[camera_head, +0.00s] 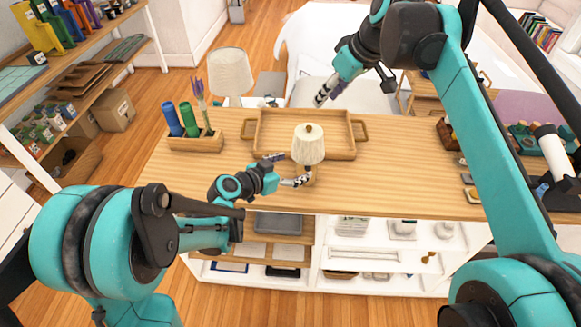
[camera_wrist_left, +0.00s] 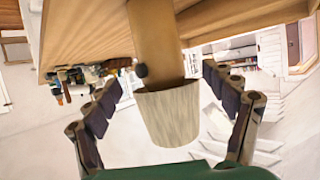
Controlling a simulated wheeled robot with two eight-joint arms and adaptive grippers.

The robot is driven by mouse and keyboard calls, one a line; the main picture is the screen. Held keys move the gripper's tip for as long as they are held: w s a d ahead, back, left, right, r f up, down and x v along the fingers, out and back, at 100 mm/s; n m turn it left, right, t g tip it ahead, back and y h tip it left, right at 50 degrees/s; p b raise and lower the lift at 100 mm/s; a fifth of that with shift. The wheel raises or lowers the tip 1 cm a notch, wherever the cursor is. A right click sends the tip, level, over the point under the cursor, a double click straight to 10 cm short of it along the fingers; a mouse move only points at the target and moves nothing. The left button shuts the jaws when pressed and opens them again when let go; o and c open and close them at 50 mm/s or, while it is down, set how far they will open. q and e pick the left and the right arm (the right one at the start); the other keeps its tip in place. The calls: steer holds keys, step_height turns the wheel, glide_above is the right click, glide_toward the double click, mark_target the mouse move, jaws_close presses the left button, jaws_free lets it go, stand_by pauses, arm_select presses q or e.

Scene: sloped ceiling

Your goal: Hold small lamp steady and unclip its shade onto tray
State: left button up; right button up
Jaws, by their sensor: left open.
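The small lamp (camera_head: 308,147) has a pleated cream shade with a brown knob on top. It stands upright on the wooden table, at the front edge of the wooden tray (camera_head: 278,132). The tray looks empty. My left gripper (camera_head: 286,170) is open at the lamp's lower part, below the shade. In the left wrist view the shade (camera_wrist_left: 170,115) and a wooden lamp body (camera_wrist_left: 155,45) show between the spread fingers, with gaps both sides.
A larger lamp (camera_head: 231,72) with a cream shade stands at the table's back left. A wooden holder (camera_head: 195,143) with blue and green cylinders and purple stems is left of the tray. Small items lie at the right end. The table (camera_head: 400,175) is clear right of the lamp.

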arm_select(q)
steer(key=x, duration=0.7)
steer(key=c, duration=1.6)
steer(key=shift+s, duration=0.1)
arm_select(e)
steer(key=o, duration=0.9)
steer(key=shift+w+f, duration=0.1)
steer(key=shift+w, duration=0.05)
steer(key=o, duration=0.5)
steer(key=shift+w+a+f+n+g+h, duration=0.3)
steer(key=shift+n+g, duration=0.1)
steer(key=shift+n, duration=0.3)
steer(key=n+g+h, duration=0.3)
steer(key=n, duration=0.4)
glide_above(311, 127)
step_height(311, 127, down, 5)
steer(key=shift+s+d+r, duration=0.15)
steer(key=shift+f+n+h, duration=0.3)
steer(key=shift+f+n, duration=0.2)
steer(key=shift+n, duration=0.1)
step_height(311, 127, down, 7)
steer(key=shift+r, duration=0.15)
steer(key=shift+w+a+f, duration=0.15)
steer(key=shift+a+f, duration=0.05)
steer(key=shift+f, duration=1.1)
steer(key=shift+w+a+f, duration=0.1)
steer(key=shift+a+f, duration=0.05)
steer(key=shift+f, duration=1.15)
